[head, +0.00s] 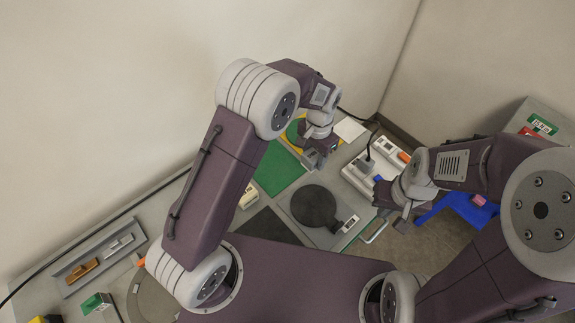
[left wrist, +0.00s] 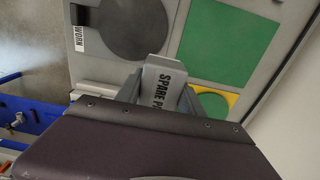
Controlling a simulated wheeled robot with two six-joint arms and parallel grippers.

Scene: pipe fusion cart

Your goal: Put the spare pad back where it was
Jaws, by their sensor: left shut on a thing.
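My left gripper (head: 313,160) hangs over the far part of the bench, near a green disc on a yellow square (head: 293,131). In the left wrist view, its fingers are shut on a grey block, the spare pad (left wrist: 157,82), with lettering that starts "SPARE P". The rest of the lettering is hidden by the gripper. The block's lower part is also hidden, so I cannot tell whether it touches the bench. My right gripper (head: 402,214) is off to the right, beside the blue stand, and its jaws are not clear.
A black disc (head: 313,206) lies by a "WORN" label (left wrist: 80,39). A green square (head: 278,170) and a dark square (head: 268,229) lie near it. A white power box (head: 372,170) with cable stands right of the bench. A blue stand (head: 458,207) is at the right.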

